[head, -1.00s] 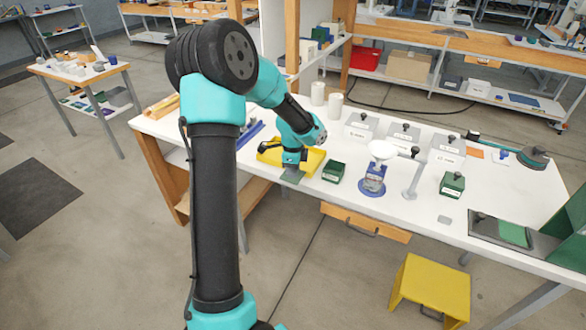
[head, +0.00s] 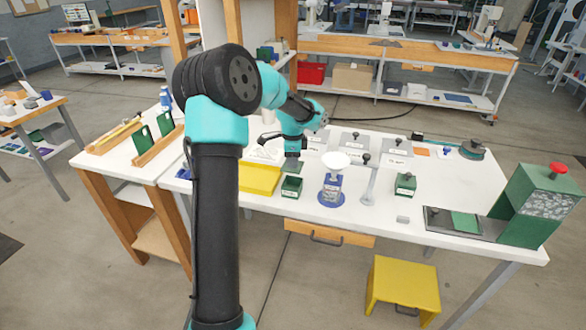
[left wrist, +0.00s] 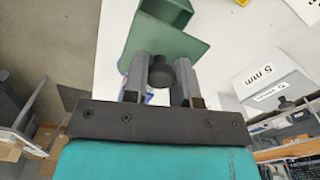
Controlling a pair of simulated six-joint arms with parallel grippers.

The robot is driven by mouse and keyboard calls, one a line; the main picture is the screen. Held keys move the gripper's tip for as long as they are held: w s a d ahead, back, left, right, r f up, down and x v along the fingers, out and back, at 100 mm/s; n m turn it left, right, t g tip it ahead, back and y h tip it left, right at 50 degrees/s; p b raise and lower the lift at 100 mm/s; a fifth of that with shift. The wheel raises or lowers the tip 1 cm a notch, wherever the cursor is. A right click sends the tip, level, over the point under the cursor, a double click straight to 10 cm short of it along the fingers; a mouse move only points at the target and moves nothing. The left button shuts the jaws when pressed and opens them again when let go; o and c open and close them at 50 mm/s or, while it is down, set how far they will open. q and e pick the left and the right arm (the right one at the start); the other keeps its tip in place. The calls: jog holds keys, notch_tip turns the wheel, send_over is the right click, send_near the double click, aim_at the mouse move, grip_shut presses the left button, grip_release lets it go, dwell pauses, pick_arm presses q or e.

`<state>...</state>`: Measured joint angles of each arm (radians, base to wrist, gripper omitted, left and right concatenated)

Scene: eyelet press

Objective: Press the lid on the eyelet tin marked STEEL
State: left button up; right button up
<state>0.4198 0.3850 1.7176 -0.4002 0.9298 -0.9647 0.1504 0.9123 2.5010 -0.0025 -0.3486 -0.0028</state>
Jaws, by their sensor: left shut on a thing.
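My left gripper (head: 293,156) is shut on the dark knob (left wrist: 160,72) of a green lid (left wrist: 160,45). In the head view the lid (head: 292,168) is held in the air, just above and behind an open green tin (head: 291,188). The left wrist view shows the open green tin (left wrist: 176,10) past the lid's far edge, so the two look apart. Another green tin (head: 405,186) stands further right with its knobbed lid on and a white label. I cannot read STEEL on either green tin. My right gripper is out of view.
A yellow tray (head: 260,180) lies left of the open tin. A blue stand with a white funnel (head: 335,162) is close on its right, then a grey post (head: 368,186). Grey lidded boxes (head: 355,144) stand behind. A green machine (head: 540,205) with a red knob is far right.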

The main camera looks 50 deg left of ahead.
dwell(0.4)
pick_arm(q)
jog(key=shift+f, duration=3.2)
jog(key=shift+f, duration=0.15)
jog(key=o, duration=1.4)
jog(key=shift+o, duration=0.2)
jog(key=shift+r, duration=3.5)
jog(key=shift+c, duration=0.2)
